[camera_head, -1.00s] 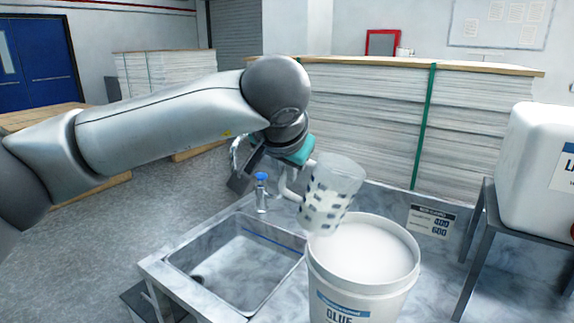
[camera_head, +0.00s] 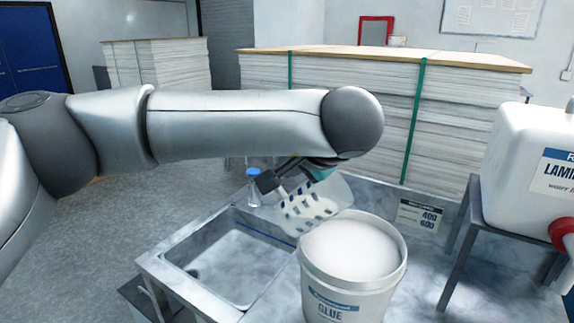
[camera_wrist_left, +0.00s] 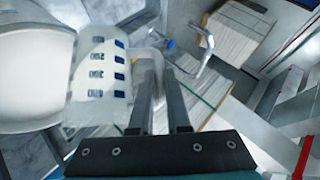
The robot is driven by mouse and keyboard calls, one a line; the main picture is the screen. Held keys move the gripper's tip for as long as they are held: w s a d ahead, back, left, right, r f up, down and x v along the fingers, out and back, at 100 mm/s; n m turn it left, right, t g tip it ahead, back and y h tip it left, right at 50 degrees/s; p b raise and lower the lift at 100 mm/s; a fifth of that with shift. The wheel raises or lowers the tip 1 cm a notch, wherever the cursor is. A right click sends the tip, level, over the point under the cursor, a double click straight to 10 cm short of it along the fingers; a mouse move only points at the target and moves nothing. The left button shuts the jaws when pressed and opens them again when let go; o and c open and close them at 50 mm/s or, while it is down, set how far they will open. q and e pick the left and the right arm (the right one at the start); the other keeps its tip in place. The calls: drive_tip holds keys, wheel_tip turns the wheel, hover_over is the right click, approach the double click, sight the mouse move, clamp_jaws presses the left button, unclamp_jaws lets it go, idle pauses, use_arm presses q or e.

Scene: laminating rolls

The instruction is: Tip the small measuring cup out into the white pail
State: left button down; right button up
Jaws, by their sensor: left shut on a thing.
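The clear measuring cup (camera_head: 310,208) with dark blue marks is tipped well onto its side at the back left rim of the white pail (camera_head: 343,292). The pail has a blue "GLUE" label and whitish contents. My left gripper (camera_wrist_left: 158,80) is shut on the cup's handle, partly hidden behind my arm in the head view. In the left wrist view, the cup (camera_wrist_left: 98,78) lies between the fingers and the pail (camera_wrist_left: 35,30). I cannot tell whether anything is flowing from the cup. My right gripper is not in view.
A steel sink (camera_head: 228,258) is left of the pail, with a blue-capped bottle (camera_head: 254,188) behind it. A sign (camera_head: 418,216) stands at the back right. A white laminate container (camera_head: 520,170) sits on a stand at the right. Tall sheet stacks (camera_head: 380,110) stand behind.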

sight(305, 186)
use_arm(q)
drive_tip(key=shift+d, duration=0.1)
drive_tip(key=shift+s+d+f+m+t+y, duration=0.1)
drive_tip(key=shift+d+f+m+t+y, duration=0.25)
drive_tip(key=shift+d+y, duration=0.25)
drive_tip(key=shift+f, duration=0.1)
drive_tip(key=shift+s+f, duration=0.15)
drive_tip(key=shift+f, duration=0.1)
idle(0.6)
drive_tip(key=shift+s+d+r+m+t+y+p, duration=0.1)
drive_tip(key=shift+d+r+m+t+y+p, duration=0.3)
drive_tip(key=shift+d+y+p, duration=0.4)
drive_tip(key=shift+a+r+p, duration=0.15)
drive_tip(key=shift+r+p, duration=0.05)
drive_tip(key=shift+p, duration=0.1)
idle(0.9)
